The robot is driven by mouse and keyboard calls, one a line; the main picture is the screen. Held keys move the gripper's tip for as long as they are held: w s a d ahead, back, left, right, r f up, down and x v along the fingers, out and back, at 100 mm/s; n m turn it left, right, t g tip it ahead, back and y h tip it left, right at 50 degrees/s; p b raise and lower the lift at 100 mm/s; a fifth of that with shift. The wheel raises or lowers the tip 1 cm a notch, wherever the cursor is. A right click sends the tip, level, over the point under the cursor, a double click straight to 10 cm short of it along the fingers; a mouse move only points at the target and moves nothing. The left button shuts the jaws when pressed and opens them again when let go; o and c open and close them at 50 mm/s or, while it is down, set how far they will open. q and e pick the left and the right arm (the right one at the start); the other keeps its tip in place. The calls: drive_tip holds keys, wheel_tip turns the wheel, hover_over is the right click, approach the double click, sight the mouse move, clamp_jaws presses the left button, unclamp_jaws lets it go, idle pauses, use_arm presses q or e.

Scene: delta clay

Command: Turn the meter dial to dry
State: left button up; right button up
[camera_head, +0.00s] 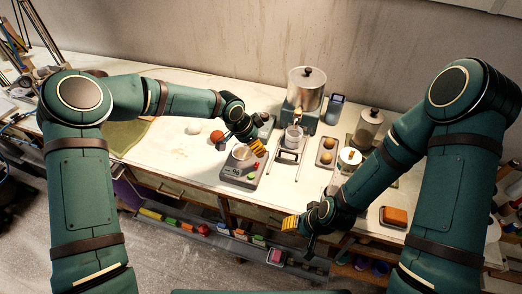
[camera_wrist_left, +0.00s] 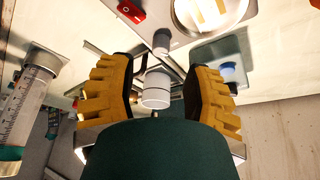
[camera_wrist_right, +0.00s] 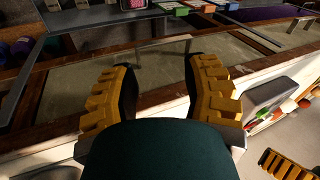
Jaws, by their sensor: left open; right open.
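A grey device (camera_head: 238,177) with a lit readout of 96, a round plate and small red and green parts stands near the front table edge. A small blue-grey device (camera_head: 334,108) with a dark screen stands at the back; I cannot tell which is the meter, and no dial marking is legible. My left gripper (camera_head: 240,148) is open above the grey device's back edge. In the left wrist view, a white cylindrical part (camera_wrist_left: 157,90) shows between its open fingers (camera_wrist_left: 157,98). My right gripper (camera_head: 298,236) is open and empty in front of the table edge.
A tray with round pieces (camera_head: 326,151) and an orange block (camera_head: 396,215) lie right. An orange ball (camera_head: 217,136) lies left of my left gripper.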

use_arm(q)
drive_tip(key=shift+x, duration=2.75)
clamp_jaws()
